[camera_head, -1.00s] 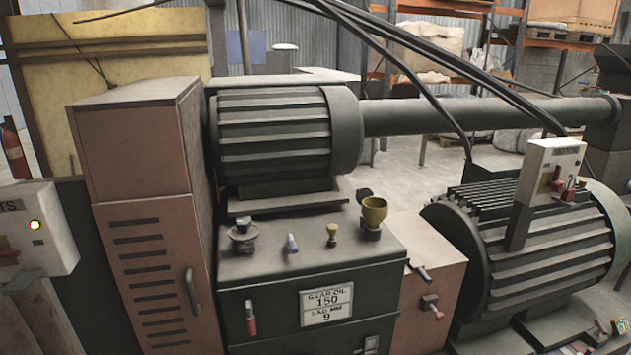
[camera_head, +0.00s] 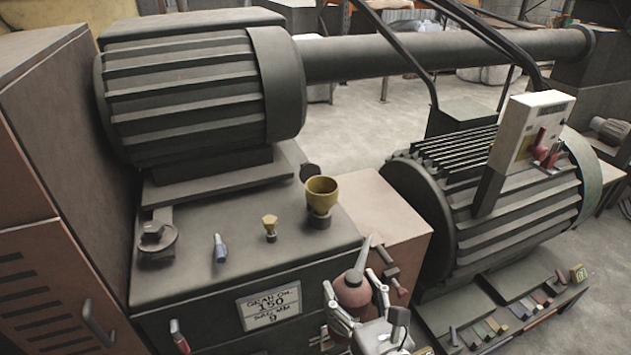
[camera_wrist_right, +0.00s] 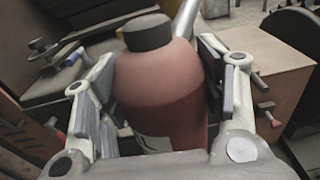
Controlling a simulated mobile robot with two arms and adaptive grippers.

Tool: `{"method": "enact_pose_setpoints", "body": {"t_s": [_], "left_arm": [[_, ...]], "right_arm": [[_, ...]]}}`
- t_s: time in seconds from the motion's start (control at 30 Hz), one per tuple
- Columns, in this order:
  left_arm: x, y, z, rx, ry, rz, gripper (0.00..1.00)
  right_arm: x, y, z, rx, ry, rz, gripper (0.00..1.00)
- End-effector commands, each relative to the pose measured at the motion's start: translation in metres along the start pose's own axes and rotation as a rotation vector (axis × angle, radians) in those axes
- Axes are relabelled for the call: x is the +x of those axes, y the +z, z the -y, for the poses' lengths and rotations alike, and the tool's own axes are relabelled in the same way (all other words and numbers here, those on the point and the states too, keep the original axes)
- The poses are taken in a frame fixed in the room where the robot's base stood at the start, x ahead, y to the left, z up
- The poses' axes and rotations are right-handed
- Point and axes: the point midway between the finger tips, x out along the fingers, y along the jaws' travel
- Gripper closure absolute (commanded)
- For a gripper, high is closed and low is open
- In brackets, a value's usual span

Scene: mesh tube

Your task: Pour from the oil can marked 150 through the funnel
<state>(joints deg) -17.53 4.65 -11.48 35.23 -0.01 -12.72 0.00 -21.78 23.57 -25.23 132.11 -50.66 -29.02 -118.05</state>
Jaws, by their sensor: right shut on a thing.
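A yellow funnel (camera_head: 321,195) stands upright on the dark gearbox top (camera_head: 200,275), near its right corner. My right gripper (camera_head: 357,292) is shut on a red-brown oil can (camera_head: 352,290) with a long grey spout, held in front of the gearbox's right corner, below and right of the funnel. The spout points up. In the right wrist view the can (camera_wrist_right: 160,85) sits between both fingers, with a dark cap and part of a pale label; its marking cannot be read. My left gripper is not in view.
A small yellow plug (camera_head: 270,228), a blue-grey piece (camera_head: 220,247) and a round cap (camera_head: 155,240) stand on the gearbox top. A finned motor (camera_head: 200,95) rises behind it. Another motor (camera_head: 500,190) with a white switch box (camera_head: 530,125) stands to the right.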

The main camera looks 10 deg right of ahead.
Motion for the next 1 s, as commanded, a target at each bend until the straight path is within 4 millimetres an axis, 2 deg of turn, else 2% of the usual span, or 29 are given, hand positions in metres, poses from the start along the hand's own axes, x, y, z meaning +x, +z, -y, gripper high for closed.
{"method": "enact_pose_setpoints", "body": {"t_s": [0.03, 0.27, 0.5, 0.8, 1.0], "left_arm": [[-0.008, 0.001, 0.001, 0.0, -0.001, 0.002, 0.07], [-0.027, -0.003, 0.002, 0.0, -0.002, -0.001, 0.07], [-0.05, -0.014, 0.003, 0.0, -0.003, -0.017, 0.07], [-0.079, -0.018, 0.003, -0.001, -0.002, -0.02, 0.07], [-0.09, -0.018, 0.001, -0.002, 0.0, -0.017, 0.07]], "right_arm": [[0.009, 0.012, -0.004, 0.001, 0.019, 0.003, 0.66], [0.045, 0.03, -0.02, 0.02, 0.102, -0.028, 0.66], [0.086, 0.054, -0.03, 0.043, 0.184, -0.068, 0.66], [0.139, 0.092, -0.025, 0.074, 0.261, -0.123, 0.66], [0.162, 0.111, -0.015, 0.092, 0.281, -0.15, 0.66]]}}
